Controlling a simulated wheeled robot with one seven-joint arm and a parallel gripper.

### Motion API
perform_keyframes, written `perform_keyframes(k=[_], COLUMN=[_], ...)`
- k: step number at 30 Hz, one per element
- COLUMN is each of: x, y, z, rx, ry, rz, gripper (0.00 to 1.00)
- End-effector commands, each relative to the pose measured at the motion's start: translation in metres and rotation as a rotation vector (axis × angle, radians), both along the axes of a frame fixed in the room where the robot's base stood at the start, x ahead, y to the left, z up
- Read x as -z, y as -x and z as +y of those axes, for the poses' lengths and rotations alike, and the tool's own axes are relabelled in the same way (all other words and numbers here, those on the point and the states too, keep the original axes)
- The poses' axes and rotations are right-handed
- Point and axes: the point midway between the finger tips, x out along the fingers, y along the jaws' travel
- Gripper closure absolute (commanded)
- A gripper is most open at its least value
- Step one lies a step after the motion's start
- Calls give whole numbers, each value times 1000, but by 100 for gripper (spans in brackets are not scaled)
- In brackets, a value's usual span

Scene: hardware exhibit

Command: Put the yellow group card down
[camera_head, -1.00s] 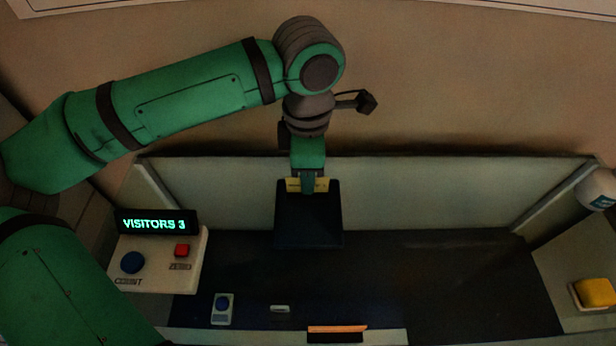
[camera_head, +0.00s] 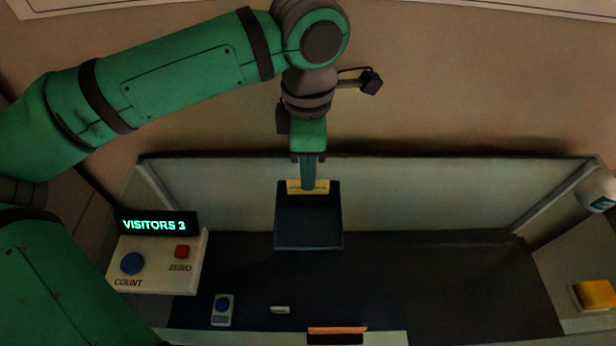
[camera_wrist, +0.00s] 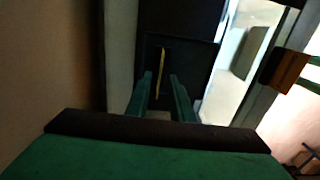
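The yellow group card (camera_head: 308,187) stands upright at the back of a dark block (camera_head: 308,226) by the rear panel. Faint lettering shows on its face, too small to read. In the wrist view the card (camera_wrist: 161,68) is a thin yellow edge against the dark block (camera_wrist: 185,62). My gripper (camera_head: 308,184) points down from above, with its tips close to the card's top.
A white console with a blue COUNT button (camera_head: 132,263), a red ZERO button (camera_head: 182,251) and a "VISITORS 3" display (camera_head: 156,224) stands at left. A yellow block (camera_head: 594,293) is at right.

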Motion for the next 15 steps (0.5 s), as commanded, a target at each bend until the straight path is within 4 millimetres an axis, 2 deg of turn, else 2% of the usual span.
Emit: perform_keyframes(k=[1,6,12,15], x=[-12,-45,-73,-80], y=[-1,-1,0,0], z=[0,0,0,0], rx=[-2,0,-1,0], ry=[-1,-1,0,0], rz=[-3,-3,-1,0], gripper=[79,79,79,79])
